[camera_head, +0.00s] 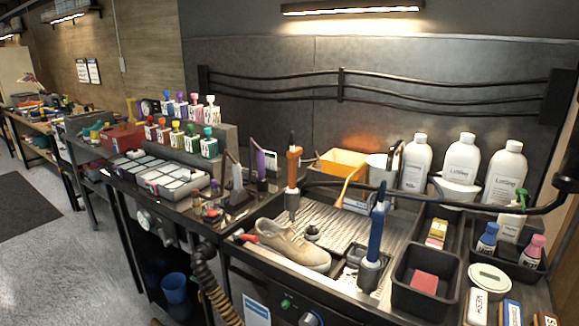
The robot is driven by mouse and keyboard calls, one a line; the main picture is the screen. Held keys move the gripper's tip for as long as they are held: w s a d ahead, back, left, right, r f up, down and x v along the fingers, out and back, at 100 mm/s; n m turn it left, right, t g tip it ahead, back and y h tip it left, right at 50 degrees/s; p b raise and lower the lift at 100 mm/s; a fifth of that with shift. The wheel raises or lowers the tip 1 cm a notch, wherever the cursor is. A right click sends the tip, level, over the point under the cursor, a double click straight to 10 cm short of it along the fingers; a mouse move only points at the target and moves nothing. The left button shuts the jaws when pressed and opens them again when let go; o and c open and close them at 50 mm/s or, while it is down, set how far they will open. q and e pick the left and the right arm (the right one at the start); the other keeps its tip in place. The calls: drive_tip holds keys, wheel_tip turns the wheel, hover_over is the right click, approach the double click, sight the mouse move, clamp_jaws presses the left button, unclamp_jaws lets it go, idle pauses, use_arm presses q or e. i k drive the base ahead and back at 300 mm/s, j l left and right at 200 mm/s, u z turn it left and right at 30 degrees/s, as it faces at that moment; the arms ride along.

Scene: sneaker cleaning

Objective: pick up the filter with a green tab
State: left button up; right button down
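I cannot pick out a filter with a green tab for certain. A grey tray (147,189) on the left bench holds several pale, flat-topped blocks, too small to show any tab colour. Behind it, a stepped rack (228,139) holds small white-labelled items with coloured tops in two rows. One item with a green top (209,146) stands at the right end of the front row; I cannot tell if it is a filter.
A beige sneaker (292,245) lies on the ribbed wash station, between an upright orange-handled tool (293,168) and a blue-handled one (376,235). White bottles (461,160) stand behind at right. A black bin (408,293) holds a red sponge (425,282). A black pipe crosses above.

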sight(270, 157)
drive_tip(key=j+z, duration=0.1)
drive_tip(key=z, duration=2.3)
drive_tip(key=k+j, duration=0.2)
drive_tip(key=j, duration=0.25)
drive_tip(key=k+j+z, duration=0.15)
drive_tip(key=j, duration=0.3)
drive_tip(key=k+j, duration=0.2)
drive_tip(key=j, duration=0.25)
drive_tip(key=k+j+z, duration=0.1)
drive_tip(key=j, duration=0.35)
drive_tip(key=k+j+z, duration=0.1)
drive_tip(key=k+j, duration=0.45)
drive_tip(key=j, duration=0.3)
drive_tip(key=z, duration=0.05)
